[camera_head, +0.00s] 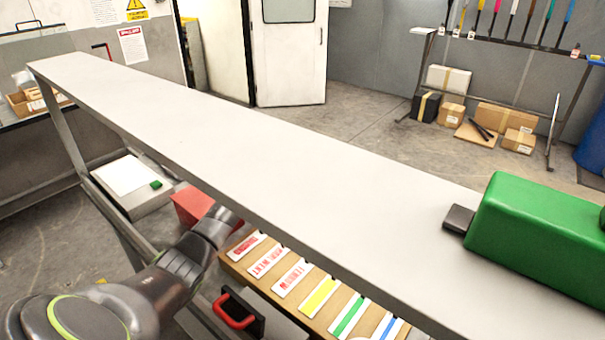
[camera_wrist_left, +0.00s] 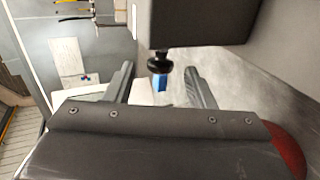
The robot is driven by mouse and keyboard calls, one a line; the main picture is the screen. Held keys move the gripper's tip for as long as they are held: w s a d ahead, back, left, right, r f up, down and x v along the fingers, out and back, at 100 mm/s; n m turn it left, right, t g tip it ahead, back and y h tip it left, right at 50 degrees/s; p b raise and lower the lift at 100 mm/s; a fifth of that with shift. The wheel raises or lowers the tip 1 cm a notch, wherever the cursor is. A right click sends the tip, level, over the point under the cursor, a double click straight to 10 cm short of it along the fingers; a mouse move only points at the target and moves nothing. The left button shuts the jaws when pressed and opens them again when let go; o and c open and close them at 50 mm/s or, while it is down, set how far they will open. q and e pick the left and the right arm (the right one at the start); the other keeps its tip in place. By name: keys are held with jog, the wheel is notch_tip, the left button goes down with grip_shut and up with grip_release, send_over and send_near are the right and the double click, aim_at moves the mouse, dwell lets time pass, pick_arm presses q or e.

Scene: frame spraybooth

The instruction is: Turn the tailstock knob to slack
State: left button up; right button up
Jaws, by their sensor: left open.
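In the left wrist view, a black round knob (camera_wrist_left: 159,61) with a blue piece (camera_wrist_left: 160,82) below it hangs from the underside of a dark block (camera_wrist_left: 193,22). My left gripper (camera_wrist_left: 160,70) is open, with one finger on each side of the knob in the picture. I see no contact, and I cannot tell whether the knob is at fingertip depth. In the head view my left arm reaches under the long grey beam, which hides the gripper. The knob does not show there. My right gripper is not in view.
The long grey beam (camera_head: 240,130) crosses above my left arm. A green housing (camera_head: 540,235) with a dark tab sits on its right end. Below are a red block (camera_head: 190,205), a board with coloured labels (camera_head: 262,282) and a red handle (camera_head: 234,312). Boxes (camera_head: 505,117) stand far behind.

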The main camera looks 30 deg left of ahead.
pick_arm(q)
jog(key=shift+x, duration=1)
jog(key=c, duration=0.9)
jog(key=g+p, duration=0.1)
jog(key=p, duration=0.2)
jog(key=r+g+p, duration=0.1)
jog(key=g+p, duration=0.1)
jog(key=p, duration=0.1)
jog(key=shift+w+d+r, duration=0.1)
jog(key=shift+w, duration=0.05)
jog(key=shift+c, duration=0.2)
jog(key=shift+g+y+p, duration=0.3)
jog(key=shift+g+p, duration=0.3)
jog(key=shift+p, duration=0.05)
jog(key=shift+w+f+g, duration=0.15)
jog(key=shift+f+g, duration=0.05)
jog(key=shift+g, duration=0.4)
jog(key=shift+g+b, duration=0.35)
jog(key=shift+g, duration=0.45)
